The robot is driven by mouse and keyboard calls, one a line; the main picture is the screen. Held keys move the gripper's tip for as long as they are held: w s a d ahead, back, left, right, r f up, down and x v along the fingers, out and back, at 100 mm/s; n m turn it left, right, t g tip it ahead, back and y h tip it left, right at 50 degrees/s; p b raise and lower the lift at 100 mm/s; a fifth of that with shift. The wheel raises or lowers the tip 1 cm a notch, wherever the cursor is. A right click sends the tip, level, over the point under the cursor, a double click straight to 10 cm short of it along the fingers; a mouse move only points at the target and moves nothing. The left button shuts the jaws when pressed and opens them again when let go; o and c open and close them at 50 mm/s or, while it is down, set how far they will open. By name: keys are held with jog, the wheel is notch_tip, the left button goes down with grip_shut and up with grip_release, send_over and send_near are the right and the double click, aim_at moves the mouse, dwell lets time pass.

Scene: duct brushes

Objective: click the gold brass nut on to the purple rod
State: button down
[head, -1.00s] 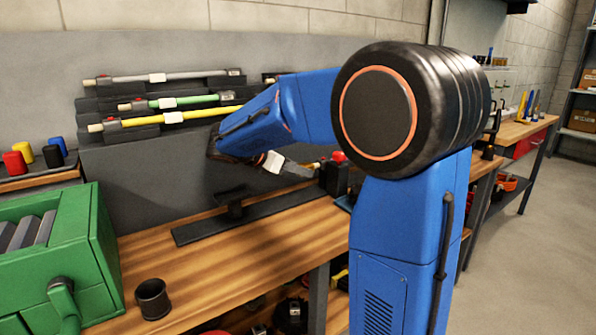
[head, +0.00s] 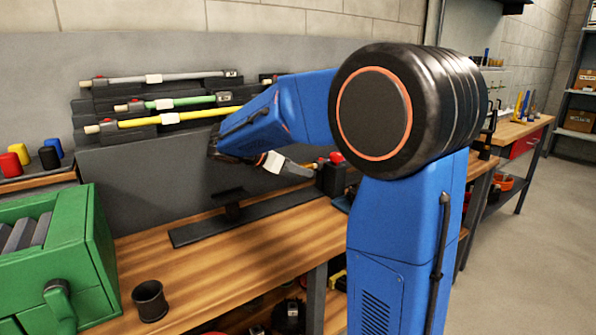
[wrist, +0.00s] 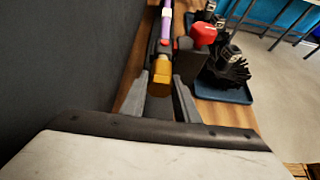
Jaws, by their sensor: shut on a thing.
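The gold brass nut (wrist: 161,74) is between the two grey fingertips of my gripper (wrist: 160,86) in the wrist view, and my gripper is shut on it. The purple rod (wrist: 166,26) lies beyond it, nearly in line with the nut. Dark parts sit between rod and nut, so I cannot tell whether they touch. In the head view my gripper (head: 292,167) is low over the bench, partly behind my arm, and the purple rod cannot be made out there.
A red-topped black block (head: 335,175) stands close by the gripper; its red knob (wrist: 203,34) is right of the rod. A blue tray (wrist: 225,92) holds black brushes. A dark wall panel (head: 150,185) rises behind. A green machine (head: 85,255) and dark cup (head: 150,301) are left.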

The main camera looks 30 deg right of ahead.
jog(key=shift+d, duration=0.8)
jog(key=c, duration=1.3)
grip_release()
